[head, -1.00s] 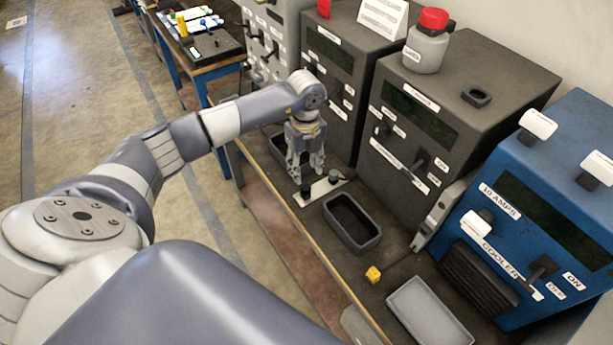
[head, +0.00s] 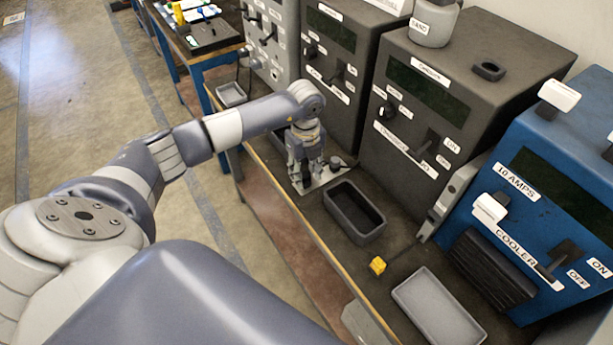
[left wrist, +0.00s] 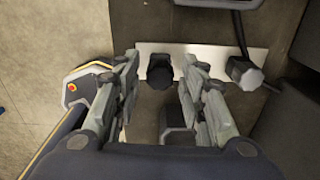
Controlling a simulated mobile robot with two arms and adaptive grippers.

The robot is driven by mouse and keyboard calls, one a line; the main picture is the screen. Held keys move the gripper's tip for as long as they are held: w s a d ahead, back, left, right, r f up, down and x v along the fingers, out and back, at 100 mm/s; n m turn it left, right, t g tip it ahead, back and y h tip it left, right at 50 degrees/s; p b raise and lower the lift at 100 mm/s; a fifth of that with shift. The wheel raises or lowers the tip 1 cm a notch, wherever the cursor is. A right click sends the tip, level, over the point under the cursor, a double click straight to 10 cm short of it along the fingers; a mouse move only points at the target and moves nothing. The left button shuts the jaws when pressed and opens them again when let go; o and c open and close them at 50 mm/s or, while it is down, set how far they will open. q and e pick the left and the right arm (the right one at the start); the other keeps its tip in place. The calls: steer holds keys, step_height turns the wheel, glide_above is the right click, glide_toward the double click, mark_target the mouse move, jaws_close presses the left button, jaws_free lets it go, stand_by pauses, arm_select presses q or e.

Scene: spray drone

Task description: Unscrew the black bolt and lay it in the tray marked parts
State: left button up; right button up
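A black bolt (left wrist: 160,72) stands on a pale plate (head: 327,177) on the bench. In the left wrist view it lies between the fingertips of my left gripper (left wrist: 160,64), with a gap on each side. In the head view my left gripper (head: 305,182) points down over the plate and hides the bolt. A second, greyer knob (left wrist: 245,74) stands at the plate's right end; it also shows in the head view (head: 337,162). No parts marking is readable on any tray. My right gripper is not in view.
A dark tray (head: 327,205) lies just right of the plate, a light grey tray (head: 398,292) farther right, and a small grey tray (head: 219,94) behind my arm. A yellow cube (head: 377,266) sits between the two nearer trays. Dark cabinets (head: 432,120) and a blue cooler box (head: 520,215) line the back.

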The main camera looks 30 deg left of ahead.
arm_select(q)
jaws_close()
steer(key=n+p, duration=0.1)
steer(key=n, duration=0.2)
steer(key=shift+r+p, duration=0.15)
steer(key=shift+p, duration=0.25)
steer(key=n+p, duration=0.3)
steer(key=n, duration=0.2)
steer(key=shift+n, duration=0.3)
steer(key=n+p, duration=0.3)
steer(key=n, duration=0.2)
steer(key=shift+n+p, duration=0.3)
steer(key=shift+n, duration=0.4)
